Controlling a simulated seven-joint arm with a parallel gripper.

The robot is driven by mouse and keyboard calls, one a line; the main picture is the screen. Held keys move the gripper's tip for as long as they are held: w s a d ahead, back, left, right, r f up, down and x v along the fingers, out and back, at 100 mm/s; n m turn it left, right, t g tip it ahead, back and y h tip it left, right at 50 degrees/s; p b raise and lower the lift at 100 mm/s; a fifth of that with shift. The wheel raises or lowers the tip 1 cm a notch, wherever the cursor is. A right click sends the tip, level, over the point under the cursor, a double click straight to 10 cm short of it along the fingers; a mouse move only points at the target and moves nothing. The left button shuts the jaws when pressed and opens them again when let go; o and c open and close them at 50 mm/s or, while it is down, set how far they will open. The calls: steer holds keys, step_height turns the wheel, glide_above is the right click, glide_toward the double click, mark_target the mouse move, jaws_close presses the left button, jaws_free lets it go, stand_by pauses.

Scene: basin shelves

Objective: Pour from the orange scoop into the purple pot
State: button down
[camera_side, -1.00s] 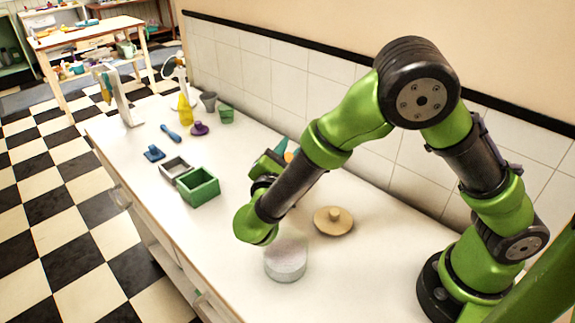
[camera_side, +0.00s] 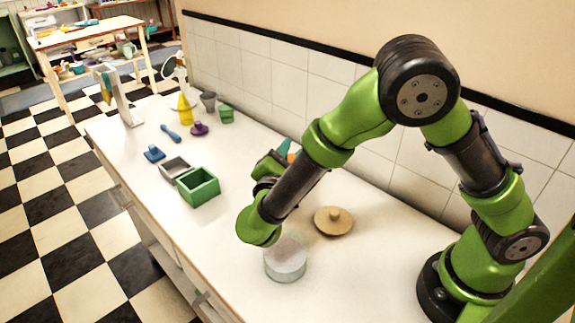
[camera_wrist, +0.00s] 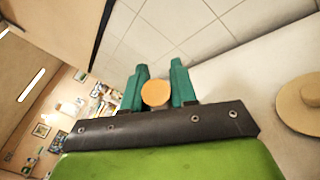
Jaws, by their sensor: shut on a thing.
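My gripper (camera_wrist: 157,80) has teal fingers closed on the orange scoop (camera_wrist: 155,93), which shows in the wrist view as a round orange end between them. In the side view, a small orange part of the scoop (camera_side: 293,152) shows behind my arm; its bowl and contents are hidden. A round, pale grey-lilac pot (camera_side: 286,264) stands uncovered on the counter, below my wrist in the picture. It is the likeliest purple pot, though its colour is faint. A small, deeper purple object (camera_side: 199,129) lies farther back.
A wooden lid with a knob (camera_side: 333,221) lies beside the pale pot. A green box (camera_side: 198,188), a grey tray (camera_side: 174,168), blue items (camera_side: 154,154) and a yellow bottle (camera_side: 185,110) stand farther left. A tiled wall (camera_side: 330,100) runs behind the counter.

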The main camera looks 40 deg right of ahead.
steer(key=shift+s+d+f+m, duration=0.2)
steer(key=shift+s+m, duration=0.1)
steer(key=shift+m, duration=0.25)
steer(key=shift+s+d+f+m, duration=0.15)
steer(key=shift+s+m, duration=0.15)
steer(key=shift+m, duration=0.25)
stand_by(2.1)
steer(key=w+n, duration=0.1)
steer(key=w+a+r+n, duration=0.1)
steer(key=n, duration=0.1)
steer(key=shift+w+a+r+n, duration=0.1)
steer(key=shift+w+a+n, duration=0.05)
steer(key=shift+a+n, duration=0.15)
steer(key=shift+w+a+n, duration=0.2)
steer(key=shift+w+n, duration=0.3)
steer(key=shift+n, duration=0.3)
steer(key=shift+w+a+n, duration=0.35)
steer(key=shift+w+n, duration=0.25)
steer(key=shift+n, duration=0.25)
steer(key=shift+w+a+n, duration=0.3)
steer(key=shift+w+n, duration=0.3)
steer(key=shift+n, duration=0.2)
steer(key=shift+w+a+n, duration=0.35)
steer(key=shift+w+n, duration=0.25)
steer(key=shift+n, duration=0.25)
